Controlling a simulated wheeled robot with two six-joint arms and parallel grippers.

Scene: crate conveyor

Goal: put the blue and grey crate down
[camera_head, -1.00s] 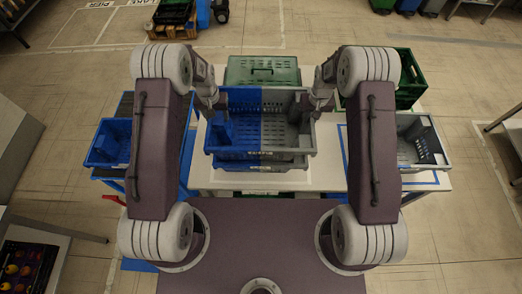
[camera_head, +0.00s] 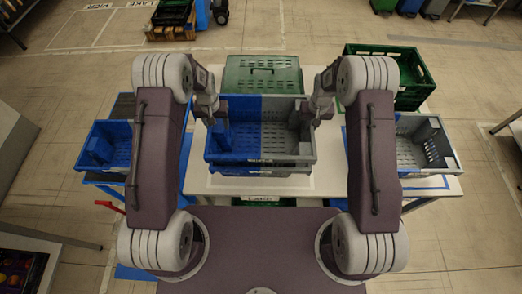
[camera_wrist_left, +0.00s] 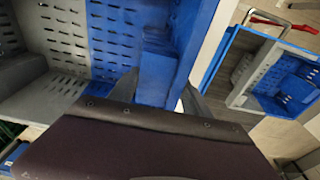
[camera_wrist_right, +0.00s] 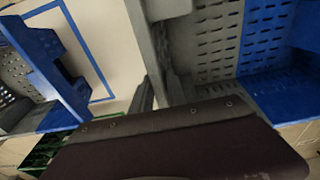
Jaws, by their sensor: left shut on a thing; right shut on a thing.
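The blue and grey crate (camera_head: 262,160) is in the middle of the head view, blue on its left half and grey on its right, looking empty and level. Under its front edge a second blue and grey crate (camera_head: 262,171) shows; most of it is hidden, and I cannot tell whether the two touch. My left gripper (camera_head: 214,112) is shut on the blue end wall, which also shows in the left wrist view (camera_wrist_left: 155,72). My right gripper (camera_head: 314,112) is shut on the grey end wall, and the grey side shows in the right wrist view (camera_wrist_right: 212,45).
A green crate (camera_head: 262,70) stands just behind on the white table (camera_head: 325,165). A blue crate (camera_head: 108,130) is at the left and a grey one (camera_head: 425,130) at the right. Another green crate (camera_head: 410,78) stands at the back right.

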